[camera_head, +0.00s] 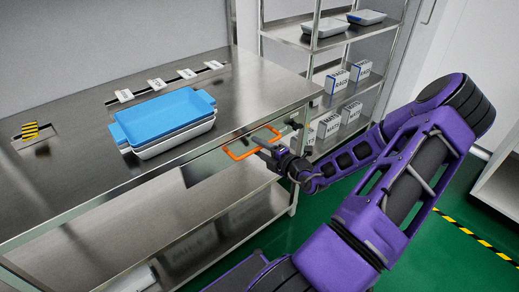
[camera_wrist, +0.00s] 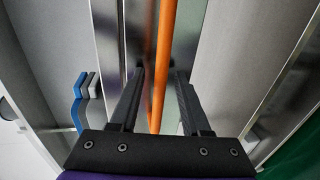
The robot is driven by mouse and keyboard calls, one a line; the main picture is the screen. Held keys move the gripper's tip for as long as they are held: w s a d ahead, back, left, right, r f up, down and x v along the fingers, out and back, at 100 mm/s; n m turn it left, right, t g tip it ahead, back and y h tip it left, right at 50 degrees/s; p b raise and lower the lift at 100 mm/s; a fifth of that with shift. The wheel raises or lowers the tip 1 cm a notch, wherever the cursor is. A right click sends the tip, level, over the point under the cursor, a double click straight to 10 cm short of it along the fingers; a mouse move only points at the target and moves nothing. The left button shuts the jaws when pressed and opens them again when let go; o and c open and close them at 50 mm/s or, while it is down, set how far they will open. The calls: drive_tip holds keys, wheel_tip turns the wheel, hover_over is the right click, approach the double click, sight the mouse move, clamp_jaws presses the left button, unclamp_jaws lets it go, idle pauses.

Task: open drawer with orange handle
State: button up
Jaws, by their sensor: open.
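The orange handle (camera_head: 238,154) is a bar on the front of a steel drawer (camera_head: 205,168) under the table top, at the table's right part in the head view. The drawer face looks level with the table front or nearly so; I cannot tell exactly. My gripper (camera_head: 262,143) is at the handle. In the wrist view the orange handle (camera_wrist: 163,60) runs lengthwise between the two dark fingers of my gripper (camera_wrist: 158,80). The fingers are apart, with a gap on each side of the bar.
Stacked blue and white trays (camera_head: 165,118) stand on the steel table (camera_head: 250,85) above the drawer. A lower shelf (camera_head: 225,215) runs beneath. Green floor (camera_head: 350,215) is open in front of the table.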

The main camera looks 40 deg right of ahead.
drive_tip(key=shift+c, duration=0.2)
clamp_jaws()
idle(1.3)
